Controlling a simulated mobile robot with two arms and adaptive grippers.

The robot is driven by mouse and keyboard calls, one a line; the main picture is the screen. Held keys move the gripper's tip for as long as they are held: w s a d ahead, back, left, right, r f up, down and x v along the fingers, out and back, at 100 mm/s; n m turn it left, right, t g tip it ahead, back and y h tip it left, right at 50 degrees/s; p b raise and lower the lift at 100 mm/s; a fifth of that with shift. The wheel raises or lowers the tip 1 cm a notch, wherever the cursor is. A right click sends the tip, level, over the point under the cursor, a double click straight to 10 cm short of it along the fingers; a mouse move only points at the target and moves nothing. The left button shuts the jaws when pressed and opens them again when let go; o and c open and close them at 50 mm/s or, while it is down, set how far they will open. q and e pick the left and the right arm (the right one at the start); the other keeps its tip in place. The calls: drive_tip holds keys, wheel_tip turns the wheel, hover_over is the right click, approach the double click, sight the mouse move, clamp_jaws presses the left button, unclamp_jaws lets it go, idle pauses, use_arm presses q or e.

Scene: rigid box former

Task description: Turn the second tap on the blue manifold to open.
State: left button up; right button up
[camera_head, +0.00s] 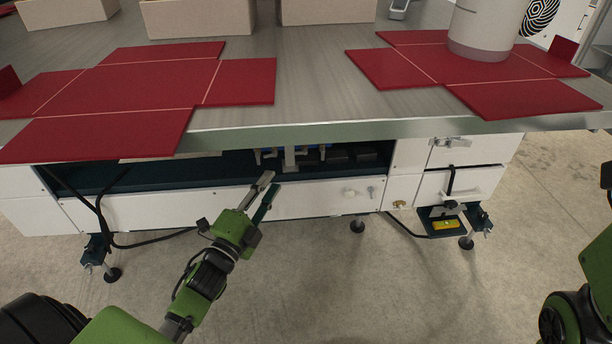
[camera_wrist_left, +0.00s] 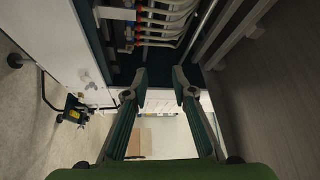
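The blue manifold (camera_head: 318,149) shows as a thin blue strip in the recess under the table's front edge, with pale taps or pipes hanging below it. The tabletop hides its upper part. In the left wrist view, several pale pipes with orange and blue fittings (camera_wrist_left: 130,32) lie at the top, beyond the fingertips; I cannot tell which tap is the second or how its handle stands. My left gripper (camera_head: 267,187) is in front of the recess, below and left of the manifold. Its fingers (camera_wrist_left: 160,76) are apart with nothing between them. My right gripper is not in view.
The metal tabletop edge (camera_head: 330,131) overhangs the recess. A white front panel (camera_head: 320,198) lies below it. Flat red box blanks (camera_head: 125,85) and tan boxes (camera_head: 200,17) lie on top. Black cables (camera_head: 103,215) hang at the left. The floor in front is clear.

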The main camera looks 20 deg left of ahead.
use_arm(q)
drive_tip(key=s+d+r+t+h, duration=0.1)
drive_tip(key=s+d+r+h, duration=0.1)
drive_tip(key=d+r, duration=0.3)
drive_tip(key=s+d+r+n+t+h, duration=0.1)
drive_tip(key=d+r+t+h, duration=0.1)
drive_tip(key=d+r, duration=0.3)
drive_tip(key=shift+s+d+r+h, duration=0.35)
drive_tip(key=shift+d+h, duration=0.45)
drive_tip(key=shift+d, duration=0.05)
